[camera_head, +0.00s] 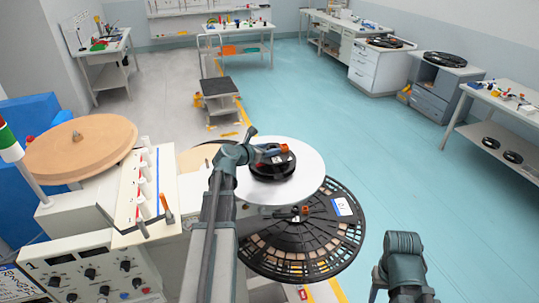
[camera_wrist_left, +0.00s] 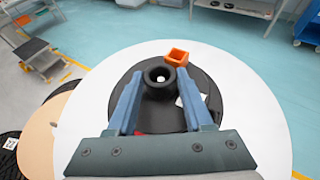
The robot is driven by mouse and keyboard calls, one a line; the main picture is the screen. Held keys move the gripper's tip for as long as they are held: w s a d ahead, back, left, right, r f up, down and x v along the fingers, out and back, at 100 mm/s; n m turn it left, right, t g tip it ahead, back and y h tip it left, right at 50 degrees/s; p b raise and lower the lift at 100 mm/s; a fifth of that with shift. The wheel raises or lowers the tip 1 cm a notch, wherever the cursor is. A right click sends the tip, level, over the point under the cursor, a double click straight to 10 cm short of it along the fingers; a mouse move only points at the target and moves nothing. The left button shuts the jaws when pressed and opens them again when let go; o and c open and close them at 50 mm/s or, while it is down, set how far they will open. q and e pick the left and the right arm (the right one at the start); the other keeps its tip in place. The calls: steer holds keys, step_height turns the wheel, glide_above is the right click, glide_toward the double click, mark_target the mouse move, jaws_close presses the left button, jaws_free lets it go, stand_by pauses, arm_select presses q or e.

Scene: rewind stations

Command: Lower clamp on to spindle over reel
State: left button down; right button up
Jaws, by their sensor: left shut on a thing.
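My left gripper (camera_head: 268,153) is shut on the clamp, a black ring (camera_wrist_left: 152,82) with an orange lever (camera_wrist_left: 177,57), which also shows in the head view (camera_head: 284,148). The ring sits between the blue fingers (camera_wrist_left: 160,92) in the left wrist view. Below it is a black reel (camera_wrist_left: 150,118) on a round white disc (camera_wrist_left: 240,100); the reel also shows in the head view (camera_head: 262,173). The spindle is hidden or not clear under the clamp. I cannot tell whether the clamp touches the reel. My right arm shows at lower right, but its gripper does not.
A large black reel (camera_head: 335,240) with an orange-levered clamp (camera_head: 301,210) is below the white disc. A round tan disc (camera_head: 95,140) and a control panel (camera_head: 90,270) stand at left. The teal floor (camera_head: 400,150) to the right is open.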

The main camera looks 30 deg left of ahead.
arm_select(q)
steer(key=shift+f, duration=0.15)
steer(key=shift+c, duration=1.5)
jaws_free()
steer(key=shift+r, duration=0.25)
steer(key=p+v, duration=0.5)
steer(key=v, duration=0.7)
